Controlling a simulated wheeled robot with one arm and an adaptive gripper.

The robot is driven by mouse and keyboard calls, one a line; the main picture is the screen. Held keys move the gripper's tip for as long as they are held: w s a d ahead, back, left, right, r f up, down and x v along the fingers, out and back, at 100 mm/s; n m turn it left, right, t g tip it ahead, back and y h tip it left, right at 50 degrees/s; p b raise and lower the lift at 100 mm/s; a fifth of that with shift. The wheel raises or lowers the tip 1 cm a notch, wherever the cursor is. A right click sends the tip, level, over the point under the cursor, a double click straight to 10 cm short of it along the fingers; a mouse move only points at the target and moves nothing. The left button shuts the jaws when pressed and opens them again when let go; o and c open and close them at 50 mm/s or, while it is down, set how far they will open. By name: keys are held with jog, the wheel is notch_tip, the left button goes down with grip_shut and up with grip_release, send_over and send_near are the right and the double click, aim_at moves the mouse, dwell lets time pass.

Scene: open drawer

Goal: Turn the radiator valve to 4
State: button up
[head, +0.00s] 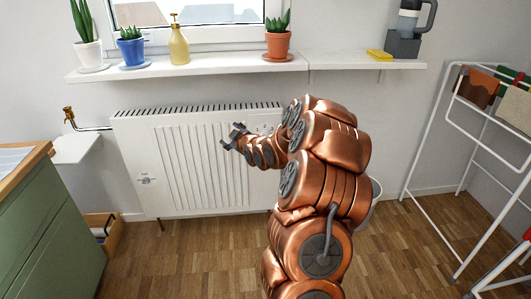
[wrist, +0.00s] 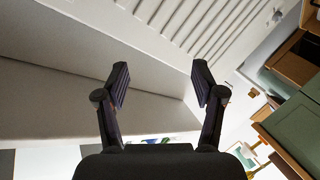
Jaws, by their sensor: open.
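A white ribbed radiator (head: 185,165) is mounted on the wall under the window shelf. A small round grey knob (head: 146,180) sits on its lower left front. Another small pale control (head: 265,128) shows at its upper right, partly behind my arm. I cannot tell which of them is the valve, and no numbers are readable. My gripper (head: 232,136) is in front of the radiator's upper middle right, pointing left. In the wrist view my gripper (wrist: 161,82) is open with nothing between its fingers. The radiator's ribs (wrist: 200,25) run tilted across the top there.
A shelf (head: 190,66) with potted plants and a yellow bottle (head: 179,45) overhangs the radiator. A green cabinet (head: 50,225) stands at left, near a brass tap (head: 69,115). A drying rack (head: 440,140) is at right. Some wooden floor (head: 190,260) is clear.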

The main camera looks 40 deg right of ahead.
jog(key=s+d+f+n+t+h+b, duration=0.1)
jog(key=s+d+f+t+h+b, duration=0.2)
jog(key=d+f, duration=0.4)
jog(key=s+d+f+t+h+b, duration=0.1)
jog(key=s+d+f+t+b, duration=0.2)
jog(key=d+b, duration=0.4)
jog(key=w+d+g+b, duration=0.1)
jog(key=w+d, duration=0.2)
jog(key=w, duration=0.3)
jog(key=shift+w+d+r, duration=0.35)
jog(key=shift+w+r, duration=0.05)
jog(key=shift+c, duration=0.2)
jog(key=c, duration=1.1)
